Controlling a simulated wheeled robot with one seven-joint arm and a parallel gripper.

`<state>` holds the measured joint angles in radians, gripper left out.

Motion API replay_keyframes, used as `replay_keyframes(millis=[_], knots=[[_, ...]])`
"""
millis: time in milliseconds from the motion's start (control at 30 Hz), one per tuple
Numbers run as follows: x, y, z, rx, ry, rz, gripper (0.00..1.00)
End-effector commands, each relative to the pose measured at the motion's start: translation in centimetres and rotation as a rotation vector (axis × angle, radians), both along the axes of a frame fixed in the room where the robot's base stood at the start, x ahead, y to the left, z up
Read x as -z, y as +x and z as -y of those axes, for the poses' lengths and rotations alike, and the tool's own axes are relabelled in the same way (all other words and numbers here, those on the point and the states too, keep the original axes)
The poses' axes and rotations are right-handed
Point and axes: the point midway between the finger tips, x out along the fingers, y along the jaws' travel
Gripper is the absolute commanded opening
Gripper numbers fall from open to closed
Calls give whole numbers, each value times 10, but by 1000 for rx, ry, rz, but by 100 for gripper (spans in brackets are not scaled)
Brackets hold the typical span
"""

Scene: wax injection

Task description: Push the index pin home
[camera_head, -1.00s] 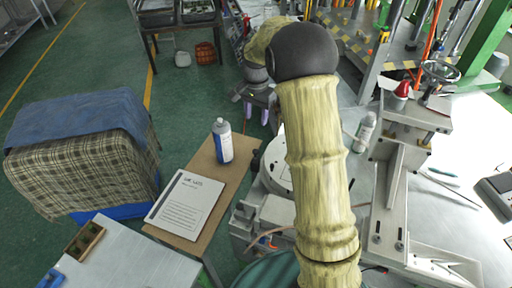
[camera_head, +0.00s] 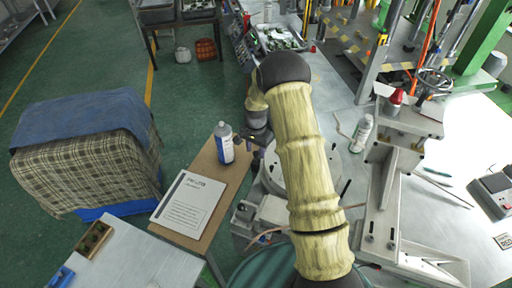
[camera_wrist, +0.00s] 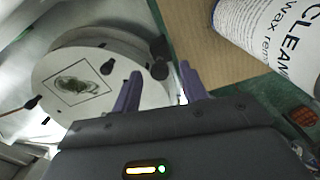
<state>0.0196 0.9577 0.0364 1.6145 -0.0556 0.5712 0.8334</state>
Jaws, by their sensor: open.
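The round pale plate (camera_wrist: 90,77) lies at left in the wrist view, with a dark motif in a square outline and black knobs at its rim. Dark round knobs (camera_wrist: 159,69) stand beside the plate's edge, ahead of and between my fingertips; one may be the index pin, but I cannot tell which or how far in it sits. My gripper (camera_wrist: 160,82) has its two purple fingers apart with nothing between them. In the head view the plate (camera_head: 336,166) is partly hidden behind my arm, and my gripper (camera_head: 265,138) is near its far left edge.
A wax remover bottle (camera_wrist: 270,32) stands close to the right finger; it also shows in the head view (camera_head: 224,143) on a brown board (camera_head: 205,160) with a paper sheet (camera_head: 188,205). A metal press frame (camera_head: 385,195) stands right of my arm.

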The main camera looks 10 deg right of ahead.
Motion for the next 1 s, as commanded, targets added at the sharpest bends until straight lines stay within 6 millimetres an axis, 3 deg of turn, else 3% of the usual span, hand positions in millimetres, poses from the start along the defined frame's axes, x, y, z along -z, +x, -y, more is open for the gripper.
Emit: replay_keyframes(millis=[333, 567, 767, 1000], knots=[[5, 0, 0, 0, 0, 1, 43], [5, 0, 0, 0, 0, 1, 0], [6, 0, 0, 0, 0, 1, 0], [21, 0, 0, 1, 1, 1, 0]])
